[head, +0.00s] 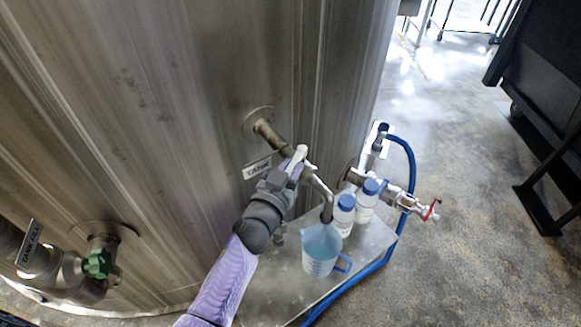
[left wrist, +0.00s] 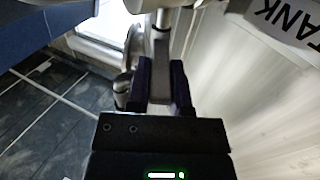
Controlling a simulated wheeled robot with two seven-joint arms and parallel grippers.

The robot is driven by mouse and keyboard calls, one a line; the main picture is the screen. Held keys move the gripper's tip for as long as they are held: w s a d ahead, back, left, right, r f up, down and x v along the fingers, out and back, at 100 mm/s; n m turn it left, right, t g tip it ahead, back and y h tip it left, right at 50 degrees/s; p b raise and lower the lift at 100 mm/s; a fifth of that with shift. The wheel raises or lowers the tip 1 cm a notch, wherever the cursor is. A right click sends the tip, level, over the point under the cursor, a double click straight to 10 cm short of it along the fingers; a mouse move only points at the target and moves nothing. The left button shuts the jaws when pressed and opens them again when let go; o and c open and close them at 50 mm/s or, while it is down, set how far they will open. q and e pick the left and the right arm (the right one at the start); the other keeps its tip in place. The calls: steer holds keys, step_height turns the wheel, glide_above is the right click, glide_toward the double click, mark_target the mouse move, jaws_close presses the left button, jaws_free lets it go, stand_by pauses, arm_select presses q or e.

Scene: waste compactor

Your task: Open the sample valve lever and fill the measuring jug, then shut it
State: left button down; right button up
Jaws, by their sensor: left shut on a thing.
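The sample valve (head: 312,172) sits on a pipe from the steel tank, with its spout bent down over the measuring jug. My left gripper (head: 292,172) is shut on the valve's lever (head: 301,152), a pale handle that partly shows above the fingers. In the left wrist view the gripper (left wrist: 163,90) has its two dark fingers closed around a grey bar. The measuring jug (head: 318,262), clear with a blue handle, stands on a metal shelf under the spout. It looks bluish inside, but I cannot tell its level. My right gripper is not in view.
Two white bottles with blue caps (head: 344,203) stand right behind the jug on the shelf (head: 263,287). A blue hose (head: 411,170) and a red-handled valve (head: 431,210) are at the right. A green-handled valve (head: 98,264) is at the lower left.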

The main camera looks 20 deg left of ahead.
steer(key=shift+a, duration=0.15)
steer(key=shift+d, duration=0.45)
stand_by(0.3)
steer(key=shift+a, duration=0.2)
